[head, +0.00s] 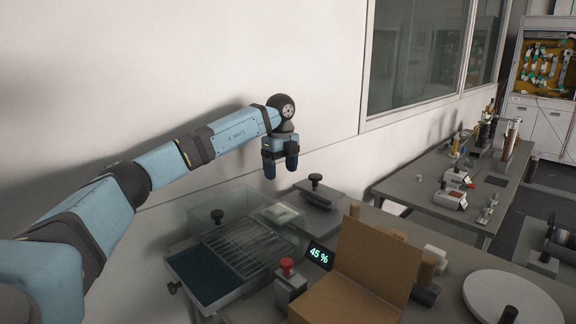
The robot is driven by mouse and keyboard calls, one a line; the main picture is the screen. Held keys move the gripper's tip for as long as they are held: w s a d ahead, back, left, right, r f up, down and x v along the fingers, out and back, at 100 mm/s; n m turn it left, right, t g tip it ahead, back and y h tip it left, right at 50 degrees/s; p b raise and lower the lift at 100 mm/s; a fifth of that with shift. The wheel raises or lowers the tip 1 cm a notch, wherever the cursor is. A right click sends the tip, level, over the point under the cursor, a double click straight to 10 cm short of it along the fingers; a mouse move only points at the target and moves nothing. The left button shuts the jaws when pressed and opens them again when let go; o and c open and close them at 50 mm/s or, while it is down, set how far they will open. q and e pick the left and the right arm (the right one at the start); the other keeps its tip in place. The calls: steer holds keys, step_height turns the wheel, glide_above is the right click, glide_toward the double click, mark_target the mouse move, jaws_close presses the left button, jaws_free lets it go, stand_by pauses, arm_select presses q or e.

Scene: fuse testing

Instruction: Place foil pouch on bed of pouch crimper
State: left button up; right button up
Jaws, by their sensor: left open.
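My left gripper (281,170) hangs fingers-down above the back of the bench, with its two dark fingers apart and nothing between them. Below it a grey flat device with a black knob (318,196) stands near the wall; it may be the pouch crimper, but I cannot tell for sure. A small pale flat piece (282,212) shows beside it, by the clear box; I cannot tell whether it is the foil pouch. No other clear foil pouch shows. My right gripper is not in view.
A clear box with a wire rack (242,249) and blue tray stands front left. A second bench (410,190) stands right.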

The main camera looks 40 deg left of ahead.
arm_select(q)
steer(key=shift+s, duration=0.2)
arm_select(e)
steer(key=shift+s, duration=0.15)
arm_select(q)
step_height(320, 180, down, 13)
steer(key=b, duration=0.2)
steer(key=shift+w+r+b, duration=0.1)
steer(key=shift+r+b, duration=0.1)
steer(key=shift+b, duration=0.15)
steer(key=shift+f, duration=0.6)
steer(key=c, duration=1.1)
steer(key=shift+o, duration=0.2)
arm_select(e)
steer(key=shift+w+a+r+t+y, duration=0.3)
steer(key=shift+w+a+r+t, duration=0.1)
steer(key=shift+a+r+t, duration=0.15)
